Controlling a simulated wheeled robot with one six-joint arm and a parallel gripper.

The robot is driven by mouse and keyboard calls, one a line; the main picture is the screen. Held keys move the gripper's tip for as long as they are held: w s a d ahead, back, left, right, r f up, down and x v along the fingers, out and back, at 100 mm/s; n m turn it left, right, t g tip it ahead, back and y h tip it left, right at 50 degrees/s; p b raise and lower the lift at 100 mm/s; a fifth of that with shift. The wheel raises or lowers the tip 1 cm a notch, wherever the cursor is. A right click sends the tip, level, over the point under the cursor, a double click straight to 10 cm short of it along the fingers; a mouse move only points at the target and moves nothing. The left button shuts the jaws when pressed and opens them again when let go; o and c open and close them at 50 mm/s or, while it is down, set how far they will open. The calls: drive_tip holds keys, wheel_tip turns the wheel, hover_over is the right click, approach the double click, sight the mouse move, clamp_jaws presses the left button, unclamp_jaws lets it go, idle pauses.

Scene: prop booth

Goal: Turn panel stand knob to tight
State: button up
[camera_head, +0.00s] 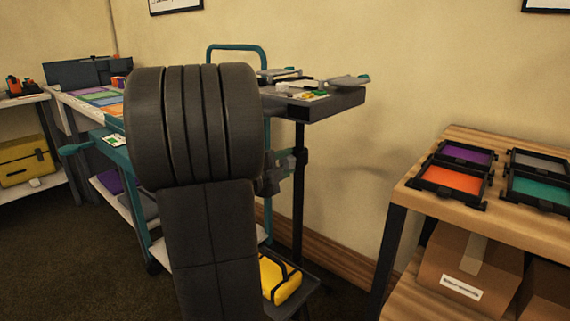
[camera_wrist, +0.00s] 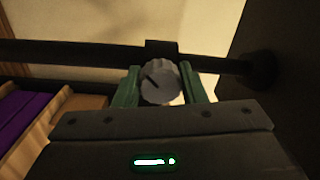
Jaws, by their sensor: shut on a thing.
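In the wrist view the panel stand knob (camera_wrist: 161,82) is a round grey knob with a dark pointer line that slants toward the upper left. My gripper (camera_wrist: 160,88) has its green fingers on either side of the knob and is shut on it. A dark horizontal bar (camera_wrist: 80,54) of the stand runs behind the knob. No tight mark can be read. In the head view my arm covers much of the middle, and the stand's dark upright post (camera_head: 298,190) shows just right of it. The knob cannot be made out there.
A dark tray (camera_head: 335,103) with small items sits atop the post. A teal cart (camera_head: 236,48) stands behind my arm. A wooden shelf (camera_head: 480,144) at right holds coloured trays and a cardboard box (camera_head: 450,262). A yellow case (camera_head: 281,279) lies low by the post.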

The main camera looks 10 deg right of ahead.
drive_tip(key=o, duration=1)
drive_tip(key=p+v, duration=0.3)
drive_tip(key=v, duration=1)
drive_tip(key=shift+s+a+p, duration=0.25)
drive_tip(key=shift+p, duration=0.05)
drive_tip(key=b+x, duration=0.3)
drive_tip(key=x, duration=0.9)
drive_tip(key=shift+d+f, duration=0.1)
drive_tip(key=shift+f, duration=0.05)
drive_tip(key=shift+b+x, duration=0.3)
drive_tip(key=shift+x, duration=0.5)
